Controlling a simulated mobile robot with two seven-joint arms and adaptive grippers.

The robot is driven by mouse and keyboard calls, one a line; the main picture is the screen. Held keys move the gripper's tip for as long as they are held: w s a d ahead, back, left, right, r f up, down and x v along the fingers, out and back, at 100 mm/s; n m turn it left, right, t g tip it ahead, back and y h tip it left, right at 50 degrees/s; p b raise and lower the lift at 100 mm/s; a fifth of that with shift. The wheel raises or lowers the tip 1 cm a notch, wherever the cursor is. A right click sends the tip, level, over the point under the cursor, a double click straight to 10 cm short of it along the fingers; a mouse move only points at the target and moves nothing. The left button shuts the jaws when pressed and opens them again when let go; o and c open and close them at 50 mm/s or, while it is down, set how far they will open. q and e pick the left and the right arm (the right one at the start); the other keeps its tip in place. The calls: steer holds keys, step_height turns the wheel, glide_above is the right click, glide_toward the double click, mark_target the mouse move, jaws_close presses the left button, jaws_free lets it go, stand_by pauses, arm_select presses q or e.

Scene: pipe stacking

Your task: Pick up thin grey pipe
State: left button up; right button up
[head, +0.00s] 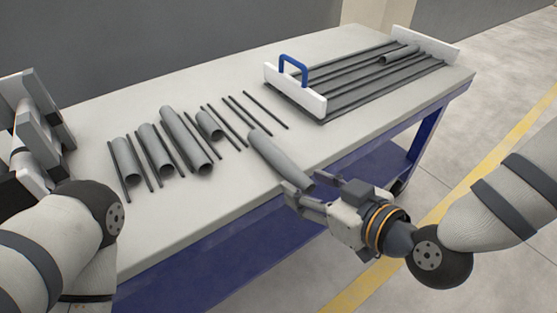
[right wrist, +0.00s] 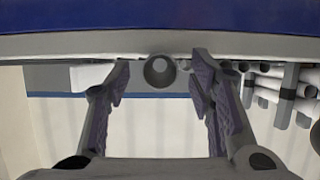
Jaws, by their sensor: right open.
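A grey pipe (head: 277,155) lies on the table top, its near end by the front edge. Thinner dark grey rods lie further left, among them one rod (head: 233,122). My right gripper (head: 299,196) is at the table's front edge, at the near end of the grey pipe. In the right wrist view the round open end of a pipe (right wrist: 159,71) shows between the spread fingers (right wrist: 160,82), with gaps on both sides. The right gripper is open and empty. My left gripper (head: 37,125) is partly in view at the left edge; its fingers cannot be made out clearly.
Several wider grey pipes, such as one (head: 185,138), lie among the rods on the table (head: 235,75). A rack with white end plates (head: 296,92) and a blue handle (head: 292,63) stands at the back right, with a short pipe (head: 399,54) on it. The front left table top is clear.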

jaws_close()
steer(key=shift+r, duration=0.4)
steer(key=s+d+r+p, duration=0.4)
steer(key=d+r+p, duration=0.3)
steer(key=d+r, duration=0.55)
arm_select(q)
steer(key=w+r+t+p, duration=0.3)
steer(key=w+r, duration=0.6)
steer(key=r, duration=0.1)
steer(key=shift+r, duration=0.35)
arm_select(e)
steer(key=s+r+n+g+y, duration=0.1)
steer(key=s+n+g+y, duration=0.2)
steer(key=s, duration=0.3)
steer(key=shift+n, duration=0.3)
